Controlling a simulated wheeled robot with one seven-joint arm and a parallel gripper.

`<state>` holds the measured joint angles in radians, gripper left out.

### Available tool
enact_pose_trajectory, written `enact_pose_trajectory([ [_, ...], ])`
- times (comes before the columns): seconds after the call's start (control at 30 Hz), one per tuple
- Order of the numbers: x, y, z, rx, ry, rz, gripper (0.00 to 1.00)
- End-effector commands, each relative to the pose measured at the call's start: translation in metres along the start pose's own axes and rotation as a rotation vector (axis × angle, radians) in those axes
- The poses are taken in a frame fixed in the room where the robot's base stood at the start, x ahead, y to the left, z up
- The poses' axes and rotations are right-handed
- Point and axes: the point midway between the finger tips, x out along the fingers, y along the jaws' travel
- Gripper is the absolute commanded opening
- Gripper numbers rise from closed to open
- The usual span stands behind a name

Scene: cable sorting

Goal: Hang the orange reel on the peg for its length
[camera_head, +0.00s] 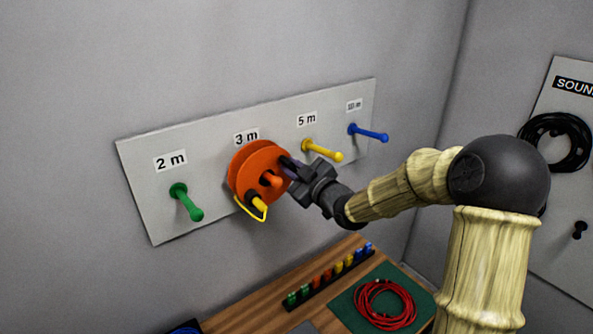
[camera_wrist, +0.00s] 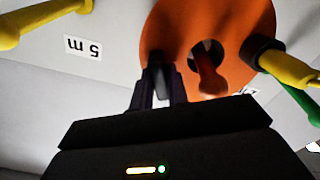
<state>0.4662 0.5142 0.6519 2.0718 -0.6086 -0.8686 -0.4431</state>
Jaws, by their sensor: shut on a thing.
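The orange reel (camera_head: 246,172) is at the board under the "3 m" label, with a yellow cable end (camera_head: 259,206) and a loop hanging at its lower edge. An orange peg (camera_head: 270,180) shows through the reel's centre hole; in the wrist view the peg (camera_wrist: 208,78) also pokes out through the hole. The board side of the reel is hidden.
The board (camera_head: 222,205) also bears a green peg (camera_head: 187,202) at 2 m, a yellow peg (camera_head: 322,150) at 5 m and a blue peg (camera_head: 368,132) at 10 m. Below, a wooden bench holds a red cable coil (camera_head: 384,304) and a row of coloured clips (camera_head: 330,276).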

Motion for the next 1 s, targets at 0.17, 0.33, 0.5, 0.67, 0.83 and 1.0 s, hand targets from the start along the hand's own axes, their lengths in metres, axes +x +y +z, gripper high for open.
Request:
enact_pose_trajectory([
  [0.17, 0.0099, -0.0019, 0.0019, 0.000, 0.003, 0.000, 0.00],
  [0.33, 0.0125, -0.0036, 0.0053, 0.000, 0.002, 0.000, 0.00],
  [0.5, 0.0133, -0.0033, 0.0048, 0.000, 0.002, 0.000, 0.00],
  [0.67, 0.0132, -0.0030, 0.0045, 0.000, 0.002, 0.001, 0.00],
  [0.83, 0.0131, -0.0031, 0.0045, 0.000, 0.002, 0.001, 0.00],
  [1.0, 0.0131, -0.0031, 0.0047, 0.000, 0.002, 0.001, 0.40],
])
